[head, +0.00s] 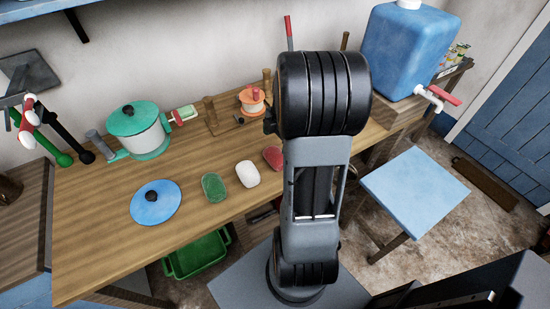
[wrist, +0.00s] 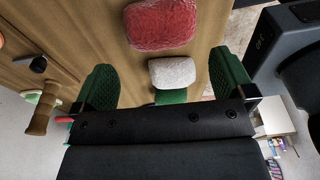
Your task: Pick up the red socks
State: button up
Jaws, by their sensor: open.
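The red socks (head: 272,158) are a rounded bundle on the wooden table, near its front edge and just left of my arm in the head view. In the wrist view the red socks (wrist: 160,25) lie at the top centre, beyond the fingertips. My gripper (wrist: 163,62) is open and empty, its two green fingers spread wide. The fingers are apart from the red socks. In the head view my arm hides most or all of the gripper.
A white bundle (head: 247,174) and a green bundle (head: 214,187) lie left of the red socks in a row. A blue lid (head: 155,203), a green-white pot (head: 140,134) and an orange-white item (head: 252,101) stand nearby. A blue stool (head: 414,190) is at right.

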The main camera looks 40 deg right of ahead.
aim_at(275, 152)
jog(key=shift+a+f, duration=0.2)
jog(key=shift+f, duration=0.95)
jog(key=shift+a+f, duration=0.2)
jog(key=shift+f, duration=0.9)
jog(key=shift+a+f, duration=0.2)
jog(key=shift+f, duration=0.95)
jog(key=shift+c, duration=0.2)
jog(key=c, duration=0.6)
